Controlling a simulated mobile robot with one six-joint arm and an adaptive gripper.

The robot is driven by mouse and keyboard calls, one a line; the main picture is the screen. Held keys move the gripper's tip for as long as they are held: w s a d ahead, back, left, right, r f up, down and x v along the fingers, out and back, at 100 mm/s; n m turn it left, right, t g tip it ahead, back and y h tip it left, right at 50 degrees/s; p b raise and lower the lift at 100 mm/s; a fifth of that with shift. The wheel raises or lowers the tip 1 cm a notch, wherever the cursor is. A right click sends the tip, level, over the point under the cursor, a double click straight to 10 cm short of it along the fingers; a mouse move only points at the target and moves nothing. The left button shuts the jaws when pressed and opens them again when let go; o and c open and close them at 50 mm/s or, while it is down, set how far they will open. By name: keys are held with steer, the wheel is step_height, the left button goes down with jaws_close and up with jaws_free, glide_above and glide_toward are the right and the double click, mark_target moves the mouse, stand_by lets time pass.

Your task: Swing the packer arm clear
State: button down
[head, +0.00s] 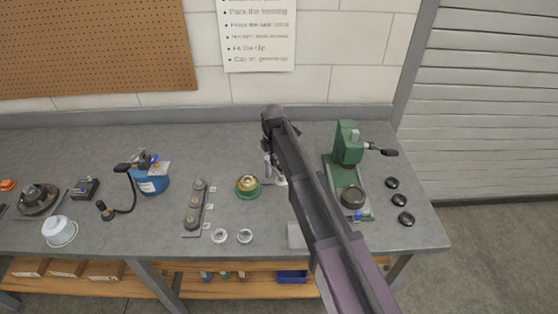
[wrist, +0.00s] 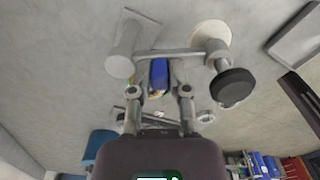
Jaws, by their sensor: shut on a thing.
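The packer is a grey fixture with a post (wrist: 122,62) and a level swing arm (wrist: 185,53) that reaches to a pale round head (wrist: 211,36), seen in the wrist view. A blue grip (wrist: 159,72) is on the arm. My gripper (wrist: 159,82) has its two fingers on either side of the blue grip and is shut on it. A black round part (wrist: 232,86) shows beside the pale head. In the head view my own arm covers most of the packer; only a pale part (head: 281,180) shows beside it.
A green press (head: 347,145) with a black-ended lever stands right of my arm. Black discs (head: 392,183) lie near the bench's right end. Left are a green dish with a brass-coloured part (head: 248,186), two rings (head: 220,236), a grey rack (head: 196,205) and a blue canister (head: 150,180).

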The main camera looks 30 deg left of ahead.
steer(key=shift+w, duration=0.2)
steer(key=c, duration=0.6)
jaws_free()
steer(key=shift+s+a, duration=0.1)
steer(key=shift+s, duration=0.1)
steer(key=shift+r, duration=0.15)
